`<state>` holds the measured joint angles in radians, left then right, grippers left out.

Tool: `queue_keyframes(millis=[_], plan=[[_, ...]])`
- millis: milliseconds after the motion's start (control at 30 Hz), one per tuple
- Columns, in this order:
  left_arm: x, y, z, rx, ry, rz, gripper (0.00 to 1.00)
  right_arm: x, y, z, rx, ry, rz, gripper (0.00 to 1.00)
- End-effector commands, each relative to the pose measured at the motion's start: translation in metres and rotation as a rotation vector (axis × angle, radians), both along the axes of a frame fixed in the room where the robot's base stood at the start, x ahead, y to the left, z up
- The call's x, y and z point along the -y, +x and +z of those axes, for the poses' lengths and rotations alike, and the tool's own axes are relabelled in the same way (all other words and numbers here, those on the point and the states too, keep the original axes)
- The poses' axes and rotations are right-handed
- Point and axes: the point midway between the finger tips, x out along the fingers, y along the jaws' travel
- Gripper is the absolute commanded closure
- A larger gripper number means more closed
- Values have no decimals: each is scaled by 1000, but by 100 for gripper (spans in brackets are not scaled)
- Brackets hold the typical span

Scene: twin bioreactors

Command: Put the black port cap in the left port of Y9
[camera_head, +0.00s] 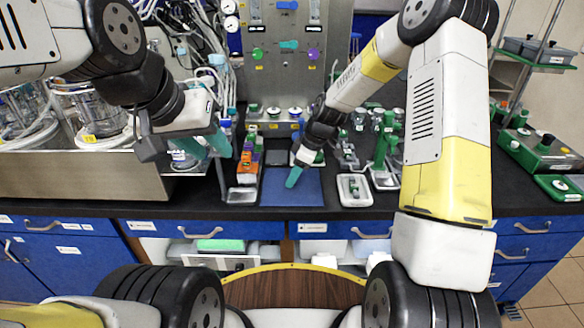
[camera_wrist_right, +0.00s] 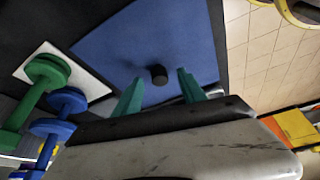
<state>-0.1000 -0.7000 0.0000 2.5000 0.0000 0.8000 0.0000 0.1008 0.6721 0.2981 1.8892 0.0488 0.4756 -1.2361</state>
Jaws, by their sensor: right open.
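The black port cap (camera_wrist_right: 158,74) is a small dark cylinder on the blue mat (camera_wrist_right: 105,50) in the right wrist view. My right gripper (camera_wrist_right: 160,77) is open, with its teal fingers apart on either side of the cap and no visible grip on it. In the head view my right gripper (camera_head: 293,178) points down over the blue mat (camera_head: 300,196), and the cap cannot be made out there. My left gripper (camera_head: 208,146) is raised over the left of the bench, and its jaw opening is unclear. No label reading Y9 can be made out, and the left port cannot be identified.
A white tray (camera_head: 342,200) with small parts lies right of the mat. An orange rack (camera_head: 250,150) and a small metal tray (camera_head: 236,195) stand to its left. Glass vessels (camera_head: 100,112) and tubing fill the left. A metal panel (camera_head: 262,75) rises behind.

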Motion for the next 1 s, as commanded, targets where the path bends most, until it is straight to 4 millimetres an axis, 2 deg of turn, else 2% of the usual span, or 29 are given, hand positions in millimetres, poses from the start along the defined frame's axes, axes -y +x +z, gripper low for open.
queue_keyframes(millis=[267, 367, 533, 867, 1000], plan=[[0, 0, 0, 0, 0, 0, 64, -2, 1, -5, 1, 0, -2, 52], [0, 0, 0, 0, 0, 0, 64, -2, 1, -5, 2, 0, -1, 67], [0, 0, 0, 0, 0, 0, 64, -2, 1, -5, 2, 0, -1, 100], [0, 0, 0, 0, 0, 0, 64, -2, 1, -4, 2, 0, -1, 100], [0, 0, 0, 0, 0, 0, 64, -2, 1, 3, 3, 0, -1, 100]])
